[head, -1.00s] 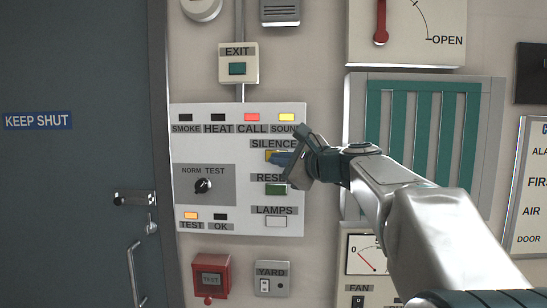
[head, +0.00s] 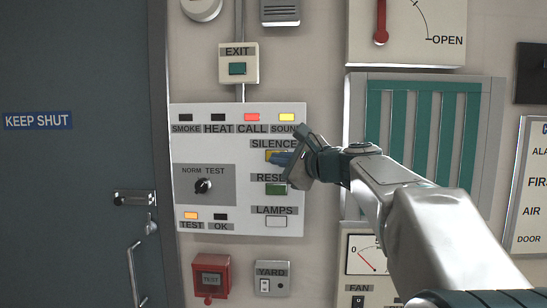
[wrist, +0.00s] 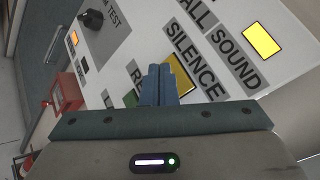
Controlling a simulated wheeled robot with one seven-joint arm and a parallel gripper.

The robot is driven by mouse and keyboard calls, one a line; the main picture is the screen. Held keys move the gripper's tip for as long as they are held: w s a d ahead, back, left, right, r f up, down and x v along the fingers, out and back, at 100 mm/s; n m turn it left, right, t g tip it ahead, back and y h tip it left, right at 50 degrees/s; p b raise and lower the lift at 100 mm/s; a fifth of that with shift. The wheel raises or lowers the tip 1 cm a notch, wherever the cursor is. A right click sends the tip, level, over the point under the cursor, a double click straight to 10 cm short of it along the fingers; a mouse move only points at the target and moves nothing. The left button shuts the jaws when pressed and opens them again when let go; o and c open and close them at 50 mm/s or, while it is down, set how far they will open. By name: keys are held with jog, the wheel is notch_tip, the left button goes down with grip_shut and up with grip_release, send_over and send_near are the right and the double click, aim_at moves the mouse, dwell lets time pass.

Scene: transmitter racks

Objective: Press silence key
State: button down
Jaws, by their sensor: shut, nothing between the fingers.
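The silence key (head: 270,154) is a yellow square key under the SILENCE label on the white alarm panel (head: 240,150). It also shows in the wrist view (wrist: 181,75), partly hidden behind my fingertips. My gripper (head: 276,160) is shut and empty, its blue fingers together at the key. In the wrist view the fingertips (wrist: 160,70) overlap the key's left part. I cannot tell whether they touch it. The CALL lamp (head: 252,117) is lit red and the SOUND lamp (head: 287,117) is lit yellow.
The white lamps key (head: 276,221) and a NORM/TEST knob (head: 203,186) share the panel. An EXIT button (head: 238,68) is above, and a red box (head: 211,274) is below.

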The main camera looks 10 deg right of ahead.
jog(key=shift+w, duration=0.2)
jog(key=shift+w+d, duration=0.1)
dwell(0.4)
jog(key=shift+w+d, duration=0.15)
jog(key=shift+w, duration=0.2)
dwell(0.4)
jog(key=shift+s, duration=0.15)
dwell(0.3)
jog(key=shift+s+a, duration=0.25)
jog(key=shift+s, duration=0.35)
jog(key=shift+b, duration=0.3)
jog(key=s, duration=0.1)
jog(key=s+a, duration=0.1)
jog(key=s, duration=0.1)
jog(key=s+b, duration=0.1)
jog(key=shift+s+a, duration=0.3)
jog(key=shift+s, duration=0.05)
